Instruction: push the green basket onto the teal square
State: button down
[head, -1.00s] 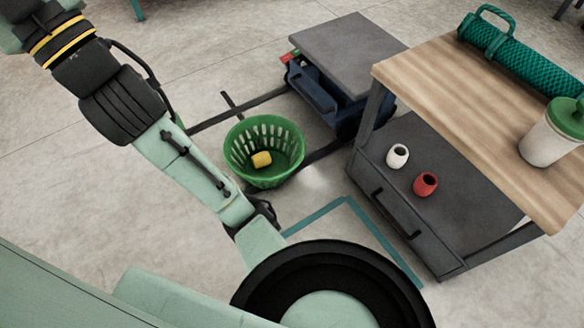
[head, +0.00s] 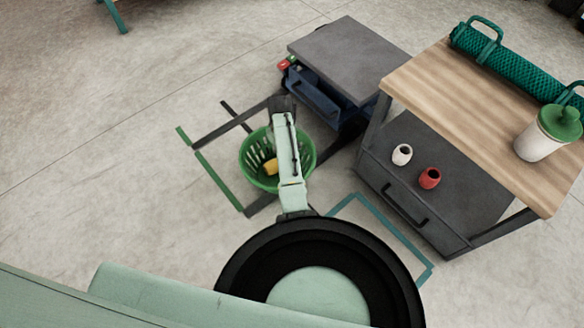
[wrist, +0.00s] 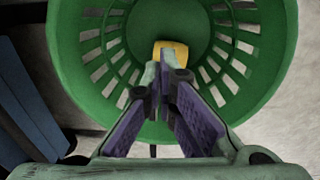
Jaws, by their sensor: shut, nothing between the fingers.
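The green basket (head: 248,163), round and slatted, stands upright on the floor with a yellow piece (head: 271,167) inside. My arm passes over it in the head view. The teal square (head: 393,230) is a floor outline nearer my base, right of the basket and partly hidden by my base; the basket stands outside it. In the wrist view my gripper (wrist: 163,75) is shut and empty, its fingertips overlapping the basket (wrist: 262,55) just below the yellow piece (wrist: 172,50). I cannot tell whether they touch the basket. The fingers are hidden in the head view.
A blue cart with a grey top (head: 345,55) stands close behind and right of the basket. A wood-topped bench (head: 450,95) borders the teal square on the right; its lower shelf holds a white cup (head: 402,154) and a red cup (head: 430,178).

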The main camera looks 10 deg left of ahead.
jog(key=shift+g, duration=0.3)
jog(key=f+b, duration=0.1)
jog(key=f, duration=0.2)
jog(key=f+b, duration=0.1)
jog(key=f, duration=0.3)
jog(key=s+d+f+b, duration=0.1)
jog(key=f, duration=0.3)
jog(key=shift+s+f, duration=0.1)
jog(key=shift+f, duration=0.1)
jog(key=shift+s+d+r+p, duration=0.1)
jog(key=shift+s+d+p, duration=0.25)
jog(key=shift+s+d, duration=0.4)
jog(key=shift+s+d+r+p, duration=0.1)
jog(key=shift+s+d+p, duration=0.3)
jog(key=shift+d, duration=0.5)
jog(key=shift+s, duration=0.1)
